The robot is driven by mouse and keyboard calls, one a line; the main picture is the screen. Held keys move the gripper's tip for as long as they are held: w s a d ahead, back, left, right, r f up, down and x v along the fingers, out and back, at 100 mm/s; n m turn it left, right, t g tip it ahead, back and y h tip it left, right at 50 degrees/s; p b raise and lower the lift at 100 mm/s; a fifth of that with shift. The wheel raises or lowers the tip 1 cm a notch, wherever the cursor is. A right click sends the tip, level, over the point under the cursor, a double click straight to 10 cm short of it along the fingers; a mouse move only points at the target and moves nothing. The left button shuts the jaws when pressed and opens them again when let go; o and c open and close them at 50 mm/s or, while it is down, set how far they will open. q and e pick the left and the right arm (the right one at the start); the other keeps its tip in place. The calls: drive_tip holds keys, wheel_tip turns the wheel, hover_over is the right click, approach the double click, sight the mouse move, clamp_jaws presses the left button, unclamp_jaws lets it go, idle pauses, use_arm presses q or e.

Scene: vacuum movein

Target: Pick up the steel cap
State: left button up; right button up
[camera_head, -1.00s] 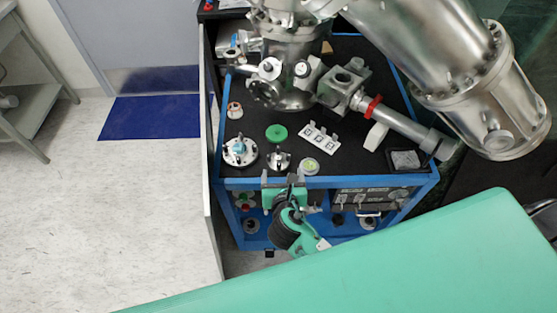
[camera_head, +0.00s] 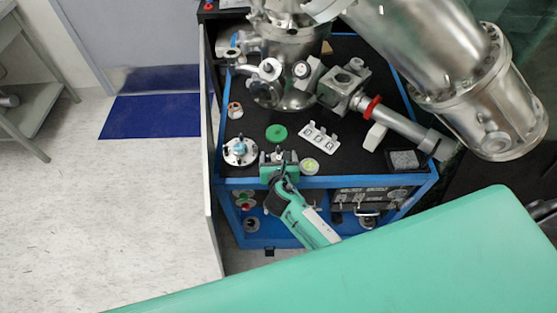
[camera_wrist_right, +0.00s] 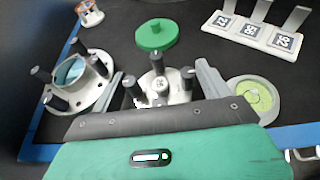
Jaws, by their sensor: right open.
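The steel cap (camera_wrist_right: 176,90) is a small round metal piece with several dark upright pegs, standing on the black bench top. In the right wrist view it sits between the two grey fingers of my right gripper (camera_wrist_right: 162,88), with a gap to each finger. The gripper is open, and its body hides the cap's near edge. In the head view my right gripper (camera_head: 279,158) reaches over the bench's front edge and mostly covers the cap (camera_head: 277,155). My left gripper is not in view.
A larger flange with pegs (camera_wrist_right: 91,80) stands close left of the gripper, and a round lime-centred piece (camera_wrist_right: 257,98) lies close right. A green disc (camera_wrist_right: 157,35) and a white numbered holder (camera_wrist_right: 254,34) lie behind. A steel chamber (camera_head: 290,75) stands at the bench's back.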

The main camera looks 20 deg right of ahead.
drive_tip(key=c, duration=0.8)
drive_tip(key=shift+r, duration=0.1)
